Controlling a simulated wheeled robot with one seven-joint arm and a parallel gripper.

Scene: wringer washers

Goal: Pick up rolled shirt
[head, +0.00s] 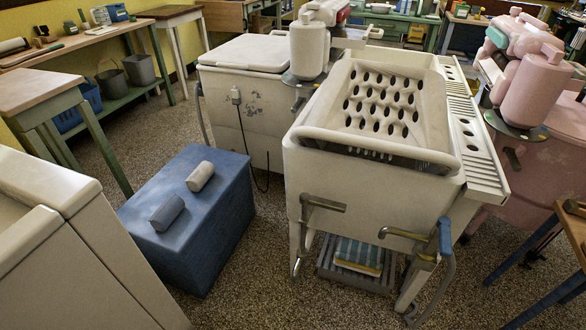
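Two small rolled cloth bundles lie apart on top of a blue box (219,222). One is a cream roll (200,176), farther back and to the right. The other is a grey-blue roll (166,212), nearer and to the left. I cannot tell from this view which of them is the rolled shirt. Both lie on their sides with clear space around them. My gripper is not in view.
A cream washer with a perforated tray (384,104) stands right of the box. A white washer (245,94) stands behind it, and a white cabinet (75,262) is at the near left. A pink washer (530,160) is far right. Speckled floor is open between box and washers.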

